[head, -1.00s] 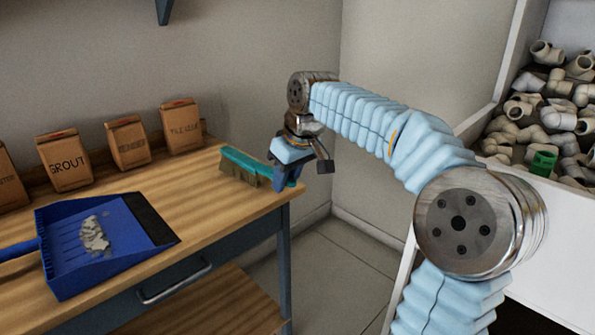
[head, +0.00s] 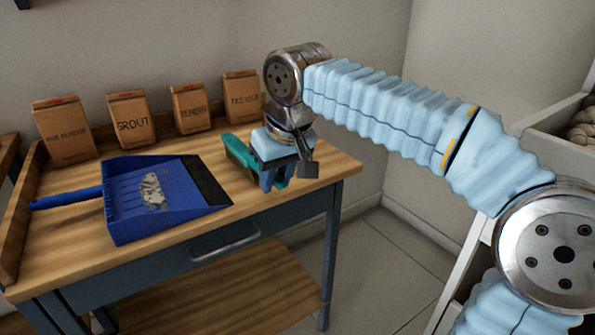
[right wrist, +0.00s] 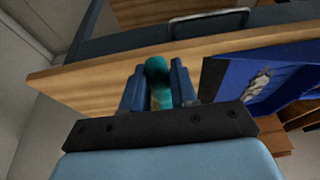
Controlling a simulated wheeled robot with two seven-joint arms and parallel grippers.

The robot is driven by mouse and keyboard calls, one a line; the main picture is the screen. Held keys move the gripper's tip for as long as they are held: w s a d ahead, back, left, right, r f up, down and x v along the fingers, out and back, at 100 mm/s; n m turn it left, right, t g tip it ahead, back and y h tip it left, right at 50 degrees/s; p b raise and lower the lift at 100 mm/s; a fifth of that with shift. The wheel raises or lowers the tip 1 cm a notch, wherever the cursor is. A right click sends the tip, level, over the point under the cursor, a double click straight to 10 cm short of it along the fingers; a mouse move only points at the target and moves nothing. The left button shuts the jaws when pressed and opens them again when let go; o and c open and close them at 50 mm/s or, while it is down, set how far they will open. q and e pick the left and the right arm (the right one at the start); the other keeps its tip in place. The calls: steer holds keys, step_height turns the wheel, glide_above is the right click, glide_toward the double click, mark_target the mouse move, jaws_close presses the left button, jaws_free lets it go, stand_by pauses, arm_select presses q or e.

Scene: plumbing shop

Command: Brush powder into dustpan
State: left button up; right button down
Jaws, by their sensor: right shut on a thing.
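My right gripper (head: 275,178) is shut on the teal brush (head: 240,155) at the right part of the wooden bench. In the right wrist view the brush's teal handle (right wrist: 157,72) shows between the two blue fingers. The brush's bristles are mostly hidden behind the gripper and handle. The blue dustpan (head: 118,215) lies on the bench to the left of the brush, its dark lip facing right toward the brush. Grey-white powder (head: 153,190) lies in a patch inside the dustpan. The dustpan also shows in the right wrist view (right wrist: 235,75). My left gripper is not in view.
Several brown paper bags, one marked GROUT (head: 132,120), stand along the back of the bench (head: 312,170). A strip of bare wood lies between dustpan and brush. A drawer handle (head: 225,243) is on the bench front.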

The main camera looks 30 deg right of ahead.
steer(key=a+p, duration=0.3)
steer(key=a, duration=1.4)
steer(key=d+r+p, duration=0.2)
steer(key=d+r, duration=0.4)
steer(key=r, duration=0.3)
steer(key=shift+s+d+r, duration=0.15)
steer(key=shift+d+r, duration=0.1)
